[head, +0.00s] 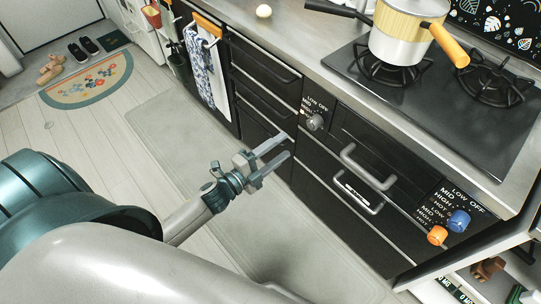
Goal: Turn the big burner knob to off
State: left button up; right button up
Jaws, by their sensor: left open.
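A grey knob (315,122) sits on a dark panel left of the drawers, with LOW, OFF, MID and HIGH printed around it. A blue knob (459,221) and an orange knob (437,235) sit close together on the right panel, with similar print. I cannot tell from the print which knob belongs to the big burner, nor the exact knob settings. My left gripper (286,146) is open and empty, its fingers pointing right toward the cabinet front, a little below and left of the grey knob. My right gripper is not in view.
A black cooktop (440,110) carries a yellow and white pot (400,40) on the left burner; the right burner (495,82) is bare. Drawer handles (360,195) stick out between the knob panels. A patterned towel (205,70) hangs left.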

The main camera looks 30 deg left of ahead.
pick_arm(q)
jog(key=v, duration=0.3)
jog(key=shift+s, duration=0.2)
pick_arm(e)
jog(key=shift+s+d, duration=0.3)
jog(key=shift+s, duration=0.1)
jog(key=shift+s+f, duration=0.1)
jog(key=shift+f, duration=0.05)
pick_arm(q)
jog(key=s+a+f+n+g+y+p, duration=0.1)
jog(key=s+f+n+g+y, duration=0.15)
jog(key=f+n, duration=0.45)
jog(key=s+f+n+g+y+p, duration=0.1)
jog(key=s+f+n+g+y, duration=0.15)
jog(key=f, duration=0.85)
jog(key=s+d+f+n+g, duration=0.3)
jog(key=s+f, duration=0.6)
jog(key=s+d+f+n+g+p, duration=0.1)
jog(key=s+d+f+n+g, duration=0.2)
jog(key=s+f, duration=0.6)
jog(key=shift+d+f+n+g, duration=0.2)
jog(key=shift+f+n+g, duration=0.15)
jog(key=shift+n, duration=0.4)
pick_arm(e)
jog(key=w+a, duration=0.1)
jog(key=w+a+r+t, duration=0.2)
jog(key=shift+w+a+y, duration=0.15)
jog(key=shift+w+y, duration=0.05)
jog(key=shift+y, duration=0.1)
